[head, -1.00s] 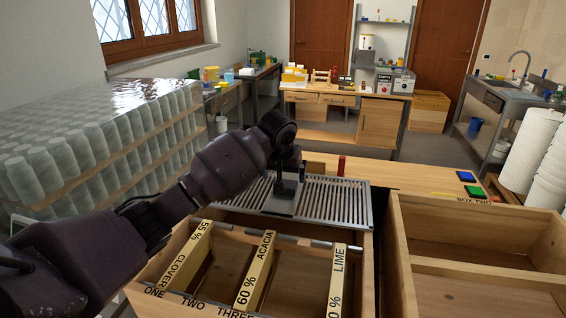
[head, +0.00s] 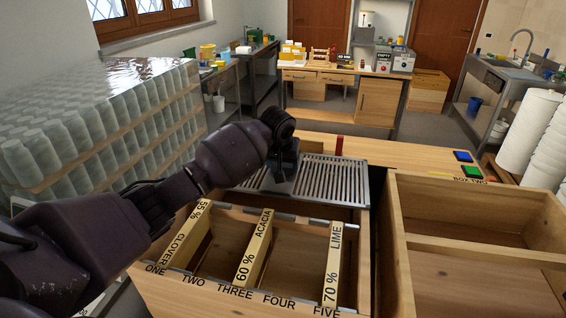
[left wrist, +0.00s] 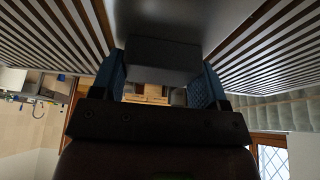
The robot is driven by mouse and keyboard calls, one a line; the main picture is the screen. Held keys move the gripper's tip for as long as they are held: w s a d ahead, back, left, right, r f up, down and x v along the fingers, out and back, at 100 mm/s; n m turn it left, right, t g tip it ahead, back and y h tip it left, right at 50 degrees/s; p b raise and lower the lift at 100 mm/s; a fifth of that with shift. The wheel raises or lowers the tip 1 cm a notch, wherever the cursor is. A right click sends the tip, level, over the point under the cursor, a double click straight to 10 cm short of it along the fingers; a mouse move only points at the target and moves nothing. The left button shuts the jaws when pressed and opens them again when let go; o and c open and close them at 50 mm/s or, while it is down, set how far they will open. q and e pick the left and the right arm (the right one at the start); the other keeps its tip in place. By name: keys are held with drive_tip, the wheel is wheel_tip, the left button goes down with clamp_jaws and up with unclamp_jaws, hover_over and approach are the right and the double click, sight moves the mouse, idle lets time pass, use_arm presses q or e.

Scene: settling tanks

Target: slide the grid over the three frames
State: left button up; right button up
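The grid (head: 336,181), a grey slatted metal panel, lies across the far end of the left wooden box. Three wooden frames stand in this box, nearer than the grid: CLOVER 55 % (head: 189,229) by label ONE, ACACIA 60 % (head: 254,248) by THREE, and LIME 70 % (head: 332,265) by FIVE. The grid appears clear of their tops. My left gripper (head: 283,182) is over the grid's left part. In the left wrist view its blue-padded fingers (left wrist: 163,84) flank a dark grey block (left wrist: 163,58) on the grid, apparently gripping it. My right gripper is out of view.
The box's front wall (head: 215,302) carries slot labels ONE to FIVE. An open wooden box (head: 480,246), marked BOX TWO, stands on the right. A red block (head: 339,146) stands behind the grid. Wrapped jars (head: 90,130) are stacked on the left.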

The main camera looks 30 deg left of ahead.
use_arm(q)
drive_tip(key=c, duration=0.7)
drive_tip(key=shift+o, duration=0.2)
drive_tip(key=shift+s, duration=0.1)
drive_tip(key=shift+s+d, duration=1.1)
drive_tip(key=shift+s, duration=3.1)
drive_tip(key=shift+s+d, duration=1.1)
drive_tip(key=shift+s, duration=3.15)
drive_tip(key=shift+s+d, duration=1.1)
drive_tip(key=shift+s, duration=3.1)
drive_tip(key=o, duration=1.3)
drive_tip(key=v, duration=1)
drive_tip(key=shift+s+r, duration=0.2)
drive_tip(key=shift+r, duration=0.15)
